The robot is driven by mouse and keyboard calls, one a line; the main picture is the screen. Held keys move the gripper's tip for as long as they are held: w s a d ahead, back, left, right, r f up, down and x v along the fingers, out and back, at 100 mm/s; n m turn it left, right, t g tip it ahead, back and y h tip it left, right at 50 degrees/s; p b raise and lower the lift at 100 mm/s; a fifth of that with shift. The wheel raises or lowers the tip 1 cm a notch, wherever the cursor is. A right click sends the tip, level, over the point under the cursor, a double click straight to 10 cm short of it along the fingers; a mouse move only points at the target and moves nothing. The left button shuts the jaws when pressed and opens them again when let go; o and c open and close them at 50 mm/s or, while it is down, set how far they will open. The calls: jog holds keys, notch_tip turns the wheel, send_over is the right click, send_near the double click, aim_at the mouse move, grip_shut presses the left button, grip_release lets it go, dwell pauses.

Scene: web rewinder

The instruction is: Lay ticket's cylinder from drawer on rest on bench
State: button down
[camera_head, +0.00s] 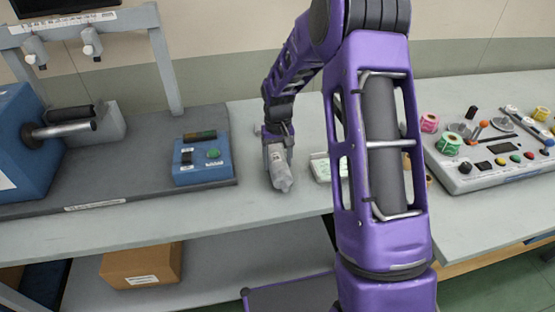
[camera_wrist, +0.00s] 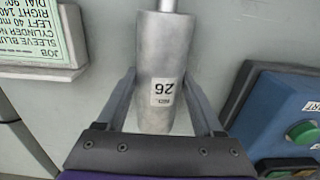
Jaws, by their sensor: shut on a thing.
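My gripper (camera_head: 277,148) is shut on a grey metal cylinder (camera_head: 280,177) over the front part of the bench. In the wrist view the fingers (camera_wrist: 160,78) lie on both sides of the cylinder (camera_wrist: 157,50), which has a thin shaft at its far end and a white label reading 26, upside down. A job ticket (camera_wrist: 35,30) on a pale holder is at upper left there; its cylinder line is cut off. The holder also shows in the head view (camera_head: 321,170), right of the cylinder. I cannot make out the rest or the drawer. Whether the cylinder touches anything below is unclear.
A blue control box (camera_head: 202,170) with a green button stands left of the cylinder, on the rewinder's dark base (camera_head: 120,150). A grey panel (camera_head: 490,160) with buttons and small rolls is at right. A cardboard box (camera_head: 141,264) sits on the lower shelf.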

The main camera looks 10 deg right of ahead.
grip_release()
